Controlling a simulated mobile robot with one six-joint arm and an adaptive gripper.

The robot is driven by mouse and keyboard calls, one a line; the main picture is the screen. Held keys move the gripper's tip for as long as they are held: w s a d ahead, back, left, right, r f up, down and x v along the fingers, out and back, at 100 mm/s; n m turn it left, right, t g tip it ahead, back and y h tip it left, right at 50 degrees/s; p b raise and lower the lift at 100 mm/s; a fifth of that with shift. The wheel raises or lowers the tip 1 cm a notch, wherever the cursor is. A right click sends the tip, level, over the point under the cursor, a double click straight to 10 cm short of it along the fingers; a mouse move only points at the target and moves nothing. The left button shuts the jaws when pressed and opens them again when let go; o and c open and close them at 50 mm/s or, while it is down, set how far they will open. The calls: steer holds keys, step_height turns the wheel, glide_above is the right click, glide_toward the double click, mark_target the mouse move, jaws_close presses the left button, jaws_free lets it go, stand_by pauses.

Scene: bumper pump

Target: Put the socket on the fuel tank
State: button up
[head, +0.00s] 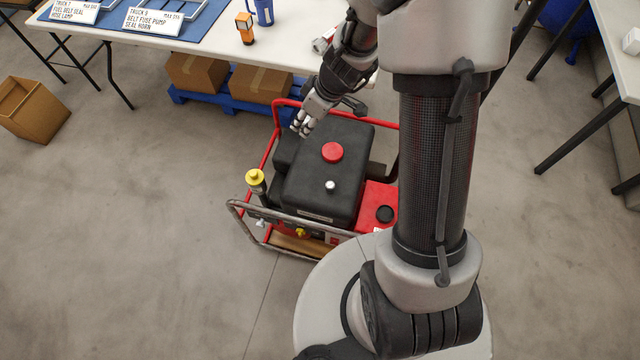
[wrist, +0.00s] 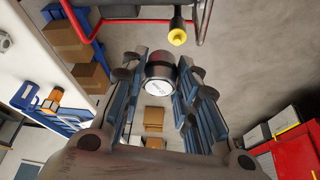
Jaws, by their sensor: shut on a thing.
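The fuel tank (head: 315,195) is the black block on top of the red-framed machine in the head view, with a red cap (head: 333,152) and a small silver knob (head: 330,186) on it. My gripper (head: 301,124) is by the tank's far left corner; height above it is hard to judge. In the wrist view my gripper (wrist: 160,75) is shut on a short round dark and silver piece with a pale lettered face, which looks like the socket (wrist: 160,87). Its far side is hidden. In the head view the fingers mostly hide it.
A yellow-capped post (head: 255,177) stands at the machine's left side. The red frame bar (head: 265,145) rises near my gripper. A white table (head: 210,50) with mats and signs stands behind, cardboard boxes (head: 200,72) beneath it.

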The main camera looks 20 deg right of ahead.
steer(key=w+f+n+g+b, duration=0.1)
steer(key=f+n, duration=0.3)
steer(key=f, duration=0.5)
steer(key=w+f+n+g+y+b, duration=0.1)
steer(key=f+n, duration=0.3)
steer(key=f, duration=0.5)
steer(key=w+f+n+g+b, duration=0.1)
steer(key=w+f+n+g, duration=0.1)
steer(key=f, duration=0.8)
steer(key=shift+a+n+y, duration=0.3)
steer(key=shift+a+n, duration=0.05)
steer(key=shift+n, duration=0.55)
steer(key=shift+f+b, duration=0.5)
steer(key=shift+f, duration=1.8)
steer(key=shift+f, duration=0.1)
steer(key=shift+f, duration=0.1)
steer(key=o, duration=1.2)
steer(key=shift+c, duration=0.2)
